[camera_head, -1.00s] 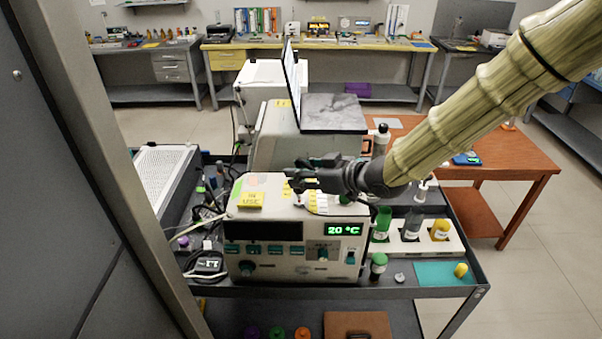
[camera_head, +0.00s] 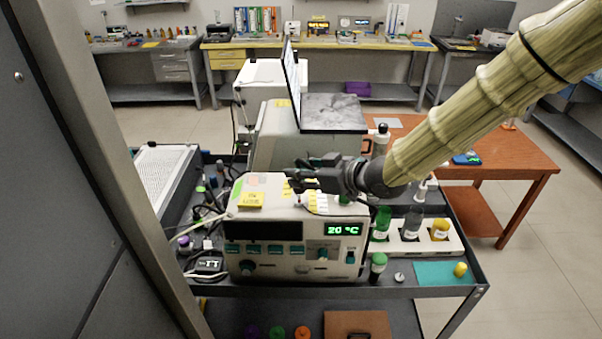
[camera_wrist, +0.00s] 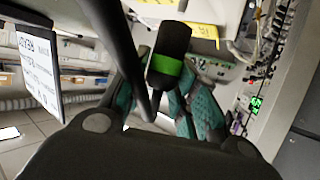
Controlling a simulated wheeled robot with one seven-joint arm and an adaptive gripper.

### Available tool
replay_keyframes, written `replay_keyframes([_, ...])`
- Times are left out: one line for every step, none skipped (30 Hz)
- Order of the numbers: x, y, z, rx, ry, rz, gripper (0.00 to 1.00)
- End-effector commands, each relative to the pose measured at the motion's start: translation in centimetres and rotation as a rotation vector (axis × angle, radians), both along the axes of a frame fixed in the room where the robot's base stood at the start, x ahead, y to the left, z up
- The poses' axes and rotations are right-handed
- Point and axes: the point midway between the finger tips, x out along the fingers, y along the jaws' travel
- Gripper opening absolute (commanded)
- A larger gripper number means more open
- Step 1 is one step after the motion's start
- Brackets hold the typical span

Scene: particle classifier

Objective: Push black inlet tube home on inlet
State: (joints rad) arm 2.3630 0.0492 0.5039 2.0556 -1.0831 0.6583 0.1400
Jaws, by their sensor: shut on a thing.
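My gripper (camera_head: 303,181) is just above the top of the white instrument box (camera_head: 292,262) with the green 20 °C display. In the wrist view, my gripper (camera_wrist: 160,108) has teal fingers closed around a dark piece. A black tube (camera_wrist: 124,52) runs from the top edge down to the fingers. A black cylinder with a green band (camera_wrist: 170,52) stands between and beyond the fingertips; I cannot tell whether it is the tube's end. The inlet cannot be made out, and the contact there is hidden by my gripper.
A grey box with an open laptop (camera_head: 334,113) stands close behind. Bottles in a white rack (camera_head: 412,241) stand to the right on the cart. Cables (camera_head: 207,215) and a perforated white panel (camera_head: 162,175) are on the left. A yellow label (camera_head: 251,199) is on the box top.

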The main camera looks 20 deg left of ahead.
Motion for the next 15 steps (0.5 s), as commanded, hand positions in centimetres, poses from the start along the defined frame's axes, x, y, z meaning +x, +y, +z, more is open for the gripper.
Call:
replay_keyframes([0.0,0.0,-0.02,0.0,0.0,0.0,0.05])
replay_keyframes([0.0,0.01,-0.06,0.0,0.0,0.0,0.05])
replay_keyframes([0.0,0.0,-0.1,0.0,0.0,0.0,0.05])
replay_keyframes([0.0,0.01,-0.14,0.0,0.0,0.0,0.05])
replay_keyframes([-0.01,0.01,-0.2,0.0,0.0,0.0,0.05])
replay_keyframes([-0.01,0.01,-0.27,0.0,0.0,0.0,0.05])
replay_keyframes([-0.01,0.0,-0.34,0.0,0.0,0.0,0.05])
replay_keyframes([0.0,0.01,-0.39,0.0,0.0,0.0,0.05])
replay_keyframes([0.0,0.01,-0.47,0.0,0.0,0.0,0.05])
replay_keyframes([0.0,0.01,-0.53,0.0,0.0,0.0,0.05])
replay_keyframes([0.0,0.01,-0.59,0.0,0.0,0.0,0.05])
replay_keyframes([0.0,0.01,-0.66,0.0,0.0,0.0,0.05])
replay_keyframes([0.0,0.01,-0.72,0.0,0.0,0.0,0.05])
replay_keyframes([0.0,0.01,-0.77,0.0,0.0,0.0,0.05])
replay_keyframes([0.0,0.01,-0.85,0.0,0.0,0.0,0.05])
